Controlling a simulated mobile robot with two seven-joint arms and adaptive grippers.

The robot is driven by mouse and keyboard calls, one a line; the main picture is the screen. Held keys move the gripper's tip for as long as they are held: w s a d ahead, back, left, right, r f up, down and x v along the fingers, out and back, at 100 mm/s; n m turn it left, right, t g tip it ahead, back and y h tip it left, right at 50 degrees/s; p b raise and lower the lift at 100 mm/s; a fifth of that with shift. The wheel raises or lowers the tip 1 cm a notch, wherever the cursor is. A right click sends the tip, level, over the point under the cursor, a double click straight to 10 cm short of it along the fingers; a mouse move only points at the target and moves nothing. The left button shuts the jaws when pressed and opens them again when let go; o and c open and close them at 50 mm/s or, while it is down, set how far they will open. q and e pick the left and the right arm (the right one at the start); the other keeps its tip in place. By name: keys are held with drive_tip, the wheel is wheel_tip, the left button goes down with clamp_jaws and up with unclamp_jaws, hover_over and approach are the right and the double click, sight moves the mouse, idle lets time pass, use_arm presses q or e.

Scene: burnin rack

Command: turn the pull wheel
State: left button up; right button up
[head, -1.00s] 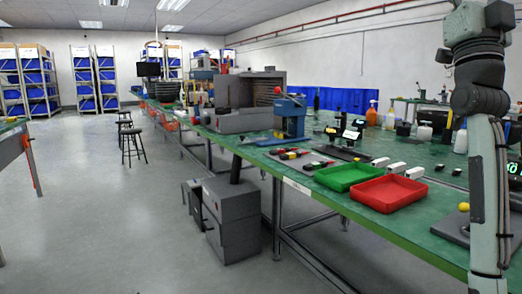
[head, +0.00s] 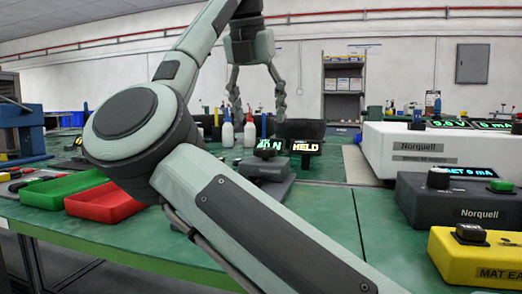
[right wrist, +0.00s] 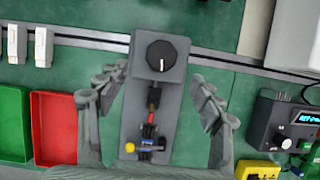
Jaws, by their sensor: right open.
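The pull wheel appears to be the round black knob (right wrist: 161,56) with a white mark, on the head of a long grey fixture (right wrist: 131,118) in the right wrist view. A red part, a blue and black clamp (right wrist: 148,135) and a yellow ball (right wrist: 130,147) lie along the fixture below it. My right gripper (right wrist: 160,77) is open and empty, its fingers spread on both sides of the fixture. In the head view my right gripper (head: 258,118) hangs fingers down beyond my arm, above the bench. My left gripper is not in view.
Green tray (head: 52,190) and red tray (head: 100,203) lie left of my arm. Lit displays reading HELD (head: 305,147) stand behind the fixture. A white Norquell instrument (head: 425,155), a grey one (head: 455,207) and a yellow box (head: 480,258) fill the right. Green bench (head: 330,205) is bare between.

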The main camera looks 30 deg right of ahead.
sight(265, 148)
drive_tip(key=b+x, duration=0.2)
drive_tip(key=x, duration=0.5)
drive_tip(key=shift+d+f, duration=0.15)
drive_tip(key=shift+f, duration=0.1)
drive_tip(key=c, duration=1.2)
